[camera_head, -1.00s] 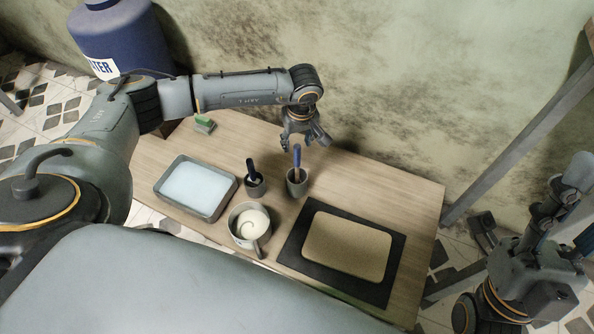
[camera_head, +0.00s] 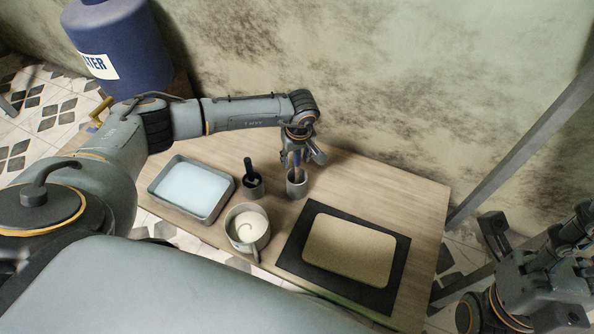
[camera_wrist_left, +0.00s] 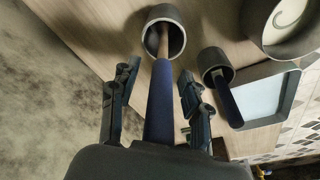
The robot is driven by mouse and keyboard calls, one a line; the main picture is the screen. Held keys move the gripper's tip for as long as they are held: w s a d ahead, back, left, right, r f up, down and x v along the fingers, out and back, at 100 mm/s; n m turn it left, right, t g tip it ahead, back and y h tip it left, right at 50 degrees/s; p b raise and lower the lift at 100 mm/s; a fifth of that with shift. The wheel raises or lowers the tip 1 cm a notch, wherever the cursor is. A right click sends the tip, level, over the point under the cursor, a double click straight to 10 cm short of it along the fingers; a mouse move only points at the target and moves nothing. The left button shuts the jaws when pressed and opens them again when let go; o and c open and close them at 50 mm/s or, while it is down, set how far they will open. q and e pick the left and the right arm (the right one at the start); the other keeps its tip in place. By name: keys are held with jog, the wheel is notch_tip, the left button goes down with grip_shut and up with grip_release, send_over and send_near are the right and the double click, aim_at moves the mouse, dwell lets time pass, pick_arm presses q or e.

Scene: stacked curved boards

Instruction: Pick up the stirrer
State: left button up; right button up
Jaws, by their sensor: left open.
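A blue-handled tool with a wooden shaft (camera_head: 297,163), seemingly the stirrer, stands in a grey cup (camera_head: 297,190). In the left wrist view its blue handle (camera_wrist_left: 160,100) runs between my fingers, and its shaft goes into the cup (camera_wrist_left: 178,36). My left gripper (camera_head: 296,156) is open above this cup, its fingers (camera_wrist_left: 156,88) on either side of the handle and apart from it. A second blue-handled tool (camera_head: 248,165) leans in a smaller dark cup (camera_head: 254,190) to the left.
A pot of pale liquid (camera_head: 247,226) stands in front of the cups. A grey tray of pale blue liquid (camera_head: 191,187) is to the left. A tan sheet on a black mat (camera_head: 300,262) lies to the right. The wooden table (camera_head: 400,198) is bare at back right.

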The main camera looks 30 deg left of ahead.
pick_arm(q)
jog(key=shift+r, duration=0.1)
grip_shut()
